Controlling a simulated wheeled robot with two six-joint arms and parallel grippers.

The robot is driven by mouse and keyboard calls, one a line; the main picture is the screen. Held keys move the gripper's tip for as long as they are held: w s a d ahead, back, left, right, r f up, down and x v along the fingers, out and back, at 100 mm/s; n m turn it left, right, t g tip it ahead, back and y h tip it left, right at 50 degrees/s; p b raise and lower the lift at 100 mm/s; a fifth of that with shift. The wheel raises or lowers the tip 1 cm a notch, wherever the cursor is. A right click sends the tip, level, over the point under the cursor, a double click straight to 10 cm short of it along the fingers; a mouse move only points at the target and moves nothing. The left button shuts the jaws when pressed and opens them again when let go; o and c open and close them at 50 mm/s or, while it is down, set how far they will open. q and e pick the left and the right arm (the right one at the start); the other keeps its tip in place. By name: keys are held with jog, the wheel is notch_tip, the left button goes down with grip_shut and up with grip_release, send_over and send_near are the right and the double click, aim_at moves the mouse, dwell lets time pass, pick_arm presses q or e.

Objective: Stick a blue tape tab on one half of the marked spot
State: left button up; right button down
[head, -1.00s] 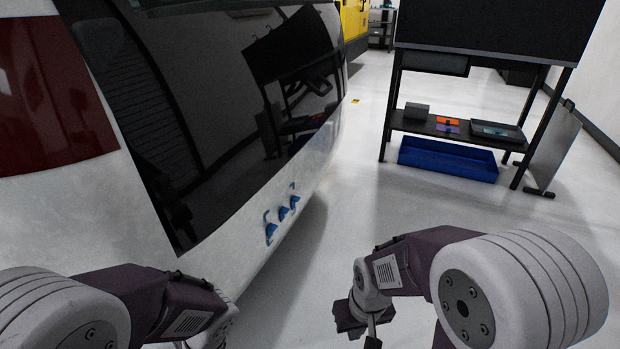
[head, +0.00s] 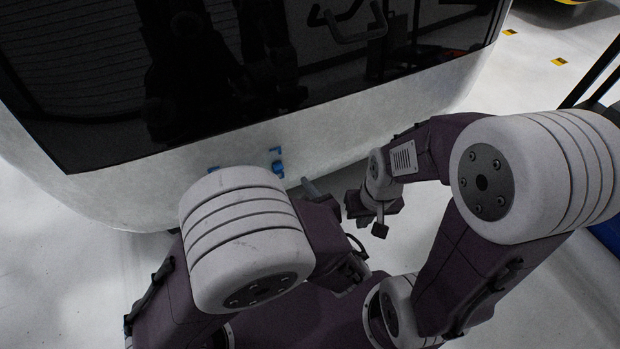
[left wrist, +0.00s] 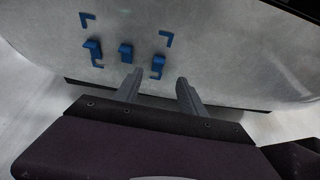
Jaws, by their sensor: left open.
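In the left wrist view, blue corner marks (left wrist: 88,20) and (left wrist: 167,38) sit on the white vehicle panel (left wrist: 215,60). Below them are blue pieces: a tab-like one (left wrist: 93,50) at the left, another (left wrist: 126,54) in the middle, and one (left wrist: 158,66) at the right by the fingers.
The vehicle's dark rear window (head: 230,80) rises above the panel. Yellow-and-black floor markers (head: 559,61) lie at the upper right. A dark frame (head: 600,75) and a blue bin edge (head: 607,236) stand at the right. Pale floor is clear between.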

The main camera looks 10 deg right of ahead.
pick_arm(q)
jog(key=b, duration=0.6)
send_over(281, 173)
jog(key=s, duration=0.4)
notch_tip(281, 173, down, 4)
jog(key=shift+w+d+r, duration=0.1)
jog(key=shift+d+r, duration=0.05)
jog(key=shift+r, duration=0.1)
grip_shut()
jog(key=c, duration=0.8)
grip_release()
jog(key=shift+c, duration=0.2)
grip_shut()
jog(key=shift+s+d+p, duration=0.15)
jog(key=shift+s+p, duration=0.25)
jog(key=shift+s, duration=0.2)
jog(key=s+d+p, duration=0.1)
jog(key=s, duration=0.5)
jog(key=shift+s+d, duration=0.4)
